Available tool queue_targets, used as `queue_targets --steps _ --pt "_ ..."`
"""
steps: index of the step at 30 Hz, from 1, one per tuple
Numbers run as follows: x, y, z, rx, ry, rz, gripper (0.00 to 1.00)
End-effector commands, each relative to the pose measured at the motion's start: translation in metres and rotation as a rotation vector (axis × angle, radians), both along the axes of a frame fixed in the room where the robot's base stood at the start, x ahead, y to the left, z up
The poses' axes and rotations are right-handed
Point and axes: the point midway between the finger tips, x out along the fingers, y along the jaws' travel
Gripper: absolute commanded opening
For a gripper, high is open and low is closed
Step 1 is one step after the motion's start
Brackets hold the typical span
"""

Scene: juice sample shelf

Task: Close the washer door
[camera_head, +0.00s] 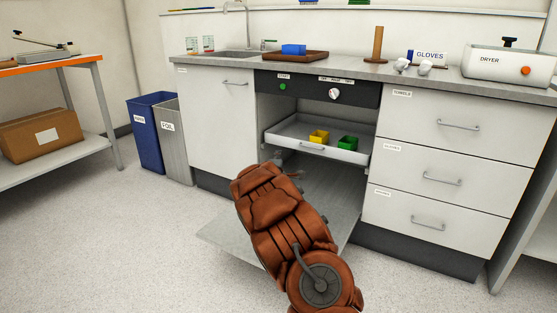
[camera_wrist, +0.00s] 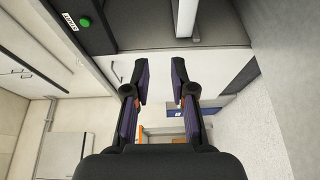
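The washer (camera_head: 318,90) stands under the counter, with a black control panel carrying a green button and a dial. Its grey door (camera_head: 235,242) is open and folded down flat, low above the floor; my arm covers part of it. The white rack (camera_head: 315,147) is pulled out above the door. In the head view my arm reaches over the door toward the opening and hides most of the gripper. The green button (camera_wrist: 84,22) also shows in the wrist view.
A yellow container (camera_head: 319,137) and a green container (camera_head: 347,143) sit in the rack. Drawers (camera_head: 445,150) are at the right, a white cabinet (camera_head: 212,125) at the left. A blue bin (camera_head: 148,133) and a grey bin (camera_head: 176,140) stand farther left. The floor in front is clear.

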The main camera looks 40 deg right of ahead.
Motion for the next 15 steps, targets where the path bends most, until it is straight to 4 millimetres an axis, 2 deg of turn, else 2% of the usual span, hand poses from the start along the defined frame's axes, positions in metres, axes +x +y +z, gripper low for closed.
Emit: queue_targets --steps 1,7,15 --pt "0.0000 0.0000 0.0000 0.000 0.000 0.000 0.21" --pt "-0.0001 0.0001 0.0000 0.000 0.000 0.000 0.00" --pt "-0.0001 0.0002 0.0000 0.000 0.000 0.000 0.00"
